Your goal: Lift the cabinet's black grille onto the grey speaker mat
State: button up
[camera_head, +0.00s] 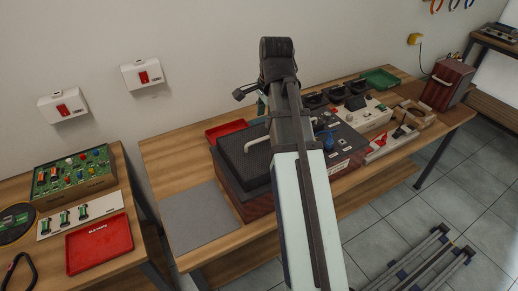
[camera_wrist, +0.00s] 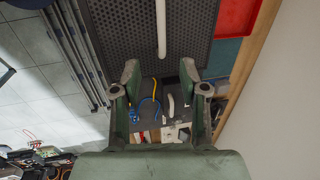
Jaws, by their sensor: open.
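The black grille (camera_head: 236,160) lies flat on top of the dark reddish cabinet (camera_head: 258,207) in the head view, with a pale bar handle (camera_head: 257,143) on it. In the wrist view the perforated grille (camera_wrist: 197,28) fills the top middle, and the pale handle (camera_wrist: 161,28) runs down it. My gripper (camera_wrist: 159,74) is open and empty in the wrist view. Its green fingers lie either side of the handle's line, with the handle's lower end just beyond the tips. In the head view my arm hides part of the grille. The grey mat (camera_head: 200,216) lies bare left of the cabinet.
A red tray (camera_head: 225,129) lies behind the cabinet. Dark equipment (camera_head: 345,145), a beige unit (camera_head: 366,118) and a green tray (camera_head: 380,80) stand to the right. A separate left table holds a red tray (camera_head: 99,243) and a green board (camera_head: 72,172). A wall rises behind.

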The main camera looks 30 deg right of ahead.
aim_at(261, 139)
jog(key=shift+w+f+p, duration=0.4)
jog(key=shift+f+p, duration=0.1)
jog(key=shift+f, duration=1.4)
jog(key=shift+w+f+p, duration=0.45)
jog(key=shift+f, duration=1.4)
jog(key=shift+w+f+p, duration=0.4)
jog(key=shift+f+p, duration=0.1)
jog(key=shift+f, duration=1.4)
grip_shut()
